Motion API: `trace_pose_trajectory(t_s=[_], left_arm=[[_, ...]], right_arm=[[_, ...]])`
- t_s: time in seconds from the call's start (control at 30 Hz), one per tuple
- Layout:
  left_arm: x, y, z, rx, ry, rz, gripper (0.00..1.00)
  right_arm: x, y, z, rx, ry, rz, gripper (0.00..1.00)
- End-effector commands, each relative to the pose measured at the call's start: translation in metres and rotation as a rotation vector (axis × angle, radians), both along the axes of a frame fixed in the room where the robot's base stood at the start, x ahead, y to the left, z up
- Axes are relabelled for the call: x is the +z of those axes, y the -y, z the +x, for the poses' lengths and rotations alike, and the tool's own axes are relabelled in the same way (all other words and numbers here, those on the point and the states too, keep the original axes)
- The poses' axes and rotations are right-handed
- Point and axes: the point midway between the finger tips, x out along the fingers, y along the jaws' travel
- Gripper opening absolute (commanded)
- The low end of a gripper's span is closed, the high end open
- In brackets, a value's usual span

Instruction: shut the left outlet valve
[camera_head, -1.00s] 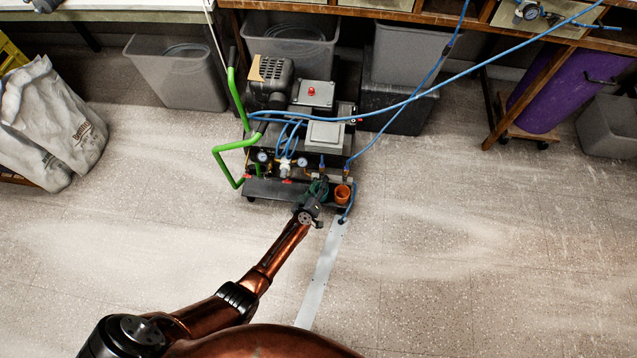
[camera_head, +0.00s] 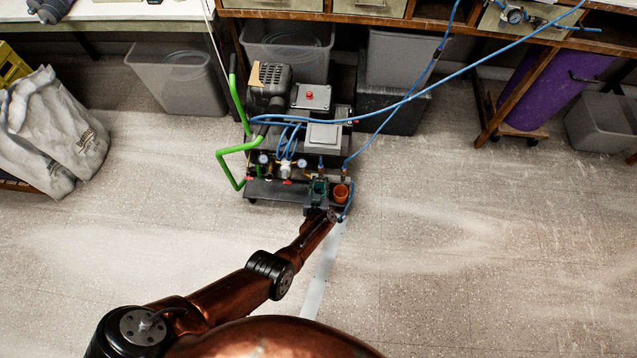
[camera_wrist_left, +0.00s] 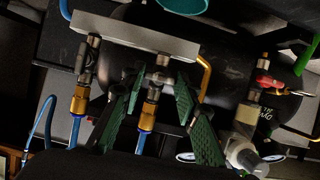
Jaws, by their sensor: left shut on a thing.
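My left gripper (camera_head: 318,188) is at the front of the compressor cart (camera_head: 262,190), just left of an orange cup. In the left wrist view its green-padded fingers (camera_wrist_left: 157,88) stand on both sides of the left outlet valve (camera_wrist_left: 151,106), which has a brass fitting and a blue hose below it. The gripper is shut on this valve's handle; the fingers largely hide the handle, so its exact angle is unclear. The other outlet valve (camera_wrist_left: 79,100), also with brass and a blue hose, is to the left in that view, apart from the fingers. My right gripper is out of view.
The orange cup (camera_head: 341,193) stands close to the gripper's right. Gauges (camera_head: 302,163), a red-handled valve (camera_wrist_left: 266,80) and a green cart handle (camera_head: 236,148) are nearby. A blue hose (camera_head: 410,98) runs up to the bench. The floor (camera_head: 450,240) at the right is open.

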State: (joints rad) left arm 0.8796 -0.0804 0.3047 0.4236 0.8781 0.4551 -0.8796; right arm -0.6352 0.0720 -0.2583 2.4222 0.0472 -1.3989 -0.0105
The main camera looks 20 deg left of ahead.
Motion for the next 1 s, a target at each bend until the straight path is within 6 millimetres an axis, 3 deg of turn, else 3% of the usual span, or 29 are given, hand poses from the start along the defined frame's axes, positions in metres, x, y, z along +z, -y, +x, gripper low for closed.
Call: trace_pose_trajectory(t_s=[0.53, 0.57, 0.8, 1.0], left_arm=[[-0.0014, -0.0003, -0.001, 0.0, -0.012, 0.029, 0.04], [-0.0014, -0.0003, -0.001, 0.0, -0.012, 0.029, 0.29], [-0.0009, -0.0003, -0.0006, 0.0, -0.01, 0.029, 0.46], [-0.0005, -0.0002, -0.0003, 0.0, -0.009, 0.029, 0.46]], right_arm=[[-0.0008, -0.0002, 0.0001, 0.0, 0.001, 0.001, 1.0], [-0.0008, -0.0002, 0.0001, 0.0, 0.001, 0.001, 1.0], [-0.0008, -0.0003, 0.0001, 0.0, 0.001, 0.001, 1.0], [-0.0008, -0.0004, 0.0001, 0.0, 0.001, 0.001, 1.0]])
